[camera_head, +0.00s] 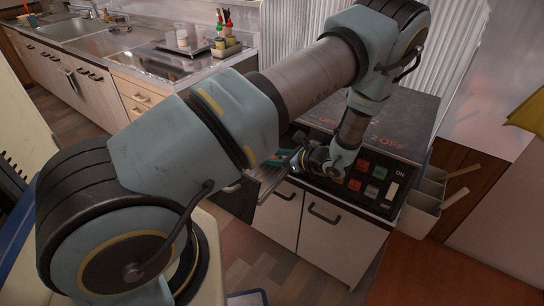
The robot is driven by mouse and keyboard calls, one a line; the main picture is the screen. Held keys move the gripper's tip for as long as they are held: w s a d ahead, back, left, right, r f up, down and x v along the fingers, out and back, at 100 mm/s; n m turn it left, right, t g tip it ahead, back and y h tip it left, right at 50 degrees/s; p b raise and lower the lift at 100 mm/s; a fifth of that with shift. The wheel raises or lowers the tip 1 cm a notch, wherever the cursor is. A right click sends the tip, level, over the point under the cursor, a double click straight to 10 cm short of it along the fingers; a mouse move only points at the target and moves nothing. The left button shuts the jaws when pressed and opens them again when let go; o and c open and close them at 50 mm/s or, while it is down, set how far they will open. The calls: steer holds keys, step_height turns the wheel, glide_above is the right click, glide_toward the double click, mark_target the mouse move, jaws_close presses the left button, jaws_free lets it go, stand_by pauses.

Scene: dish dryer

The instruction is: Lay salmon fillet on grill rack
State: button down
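My gripper (302,160) is low at the front of a dark counter appliance, beside its button panel. It is small and partly covered by my own wrist and arm, so I cannot tell whether it is open or shut, or whether it holds anything. A grey metal, rack-like piece (268,178) juts out just left of the gripper; it may be the grill rack, but most of it is hidden behind my arm. I cannot make out a salmon fillet in this view.
The appliance (408,118) has a dark top, with a panel of red, green and white buttons in front. White cabinet doors (330,235) stand below it. Holders with handles (428,190) hang at its right. A counter with sink (68,28) runs along the back left.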

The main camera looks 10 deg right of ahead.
steer(key=shift+c, duration=1.7)
jaws_free()
